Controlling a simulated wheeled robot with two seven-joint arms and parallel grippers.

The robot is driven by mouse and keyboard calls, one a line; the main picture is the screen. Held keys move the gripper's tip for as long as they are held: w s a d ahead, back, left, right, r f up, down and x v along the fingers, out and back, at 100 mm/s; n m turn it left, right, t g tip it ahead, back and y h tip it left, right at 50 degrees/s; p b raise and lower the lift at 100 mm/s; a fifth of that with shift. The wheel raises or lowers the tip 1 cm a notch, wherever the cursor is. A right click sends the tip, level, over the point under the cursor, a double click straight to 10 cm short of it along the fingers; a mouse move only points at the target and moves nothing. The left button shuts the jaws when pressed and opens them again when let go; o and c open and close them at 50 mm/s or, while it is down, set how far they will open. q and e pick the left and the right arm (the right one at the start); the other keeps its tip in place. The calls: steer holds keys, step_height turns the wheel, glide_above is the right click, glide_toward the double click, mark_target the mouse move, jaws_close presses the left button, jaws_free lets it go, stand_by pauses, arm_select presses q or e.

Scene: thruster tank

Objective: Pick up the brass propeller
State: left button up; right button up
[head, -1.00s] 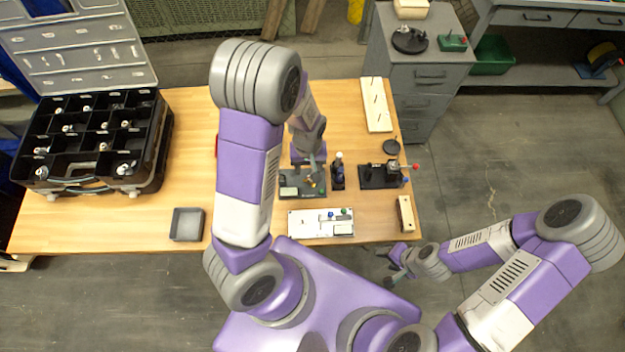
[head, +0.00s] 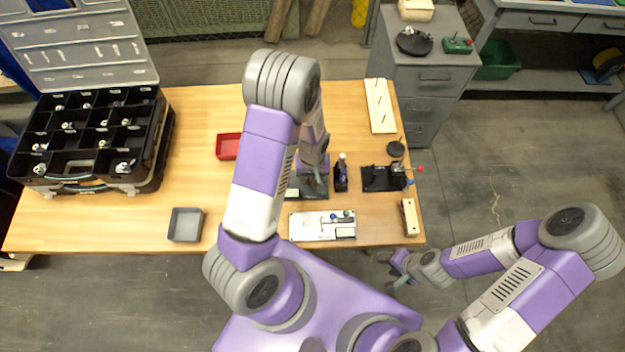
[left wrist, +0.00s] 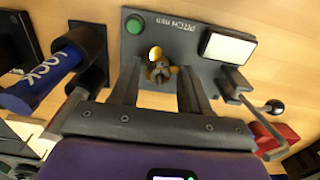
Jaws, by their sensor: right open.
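The brass propeller (left wrist: 160,72) sits on a grey gauge plate (left wrist: 150,40) marked "PITCH", with a green button and a pale screen, in the left wrist view. My left gripper (left wrist: 160,78) is open, one finger on each side of the propeller, with gaps visible beside it. In the head view the left gripper (head: 317,182) is over the dark gauge plate (head: 309,192) and hides the propeller. My right gripper (head: 388,270) is open and empty, off the table's front right edge.
A blue "LOCK" handle (left wrist: 45,80) stands close left of the gauge in the wrist view. A black fixture (head: 380,178), a white board (head: 322,225), a red bin (head: 229,147) and a grey tray (head: 186,224) share the table. A black compartment case (head: 165,150) stands at left.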

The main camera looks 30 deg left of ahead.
arm_select(q)
jaws_close()
steer(key=shift+s, duration=0.1)
step_height(320, 180, up, 10)
steer(key=shift+r+p, duration=0.1)
steer(key=shift+p, duration=1.05)
